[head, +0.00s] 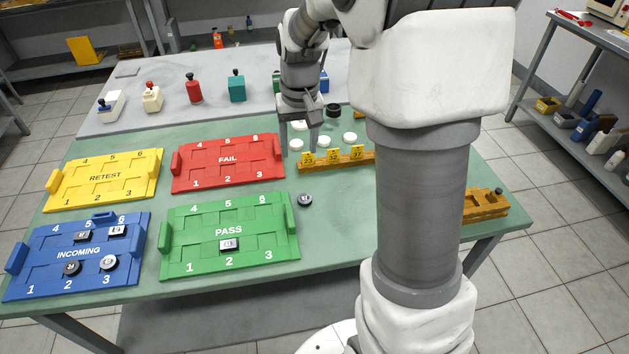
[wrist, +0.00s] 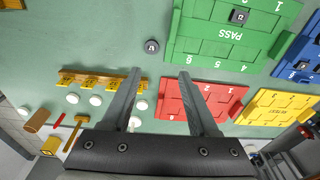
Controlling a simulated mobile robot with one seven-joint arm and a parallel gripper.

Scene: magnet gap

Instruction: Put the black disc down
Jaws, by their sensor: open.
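A small black disc (head: 305,200) with a pale label lies flat on the green tabletop, just right of the green PASS tray (head: 180,268). It also shows in the wrist view (wrist: 152,46), beyond my fingertips and apart from them. My gripper (head: 300,148) is open and empty, above the table behind the disc, near the yellow-tagged rack. Another dark round piece (head: 72,268) sits at slot 2 of the blue INCOMING tray (head: 30,285).
The red FAIL tray (head: 190,183) and yellow RETEST tray (head: 60,198) lie behind. PASS holds a dark square piece (head: 229,244) at slot 2. A yellow-tagged rack (head: 345,165) and several white discs stand near my gripper. Table right of the black disc is clear.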

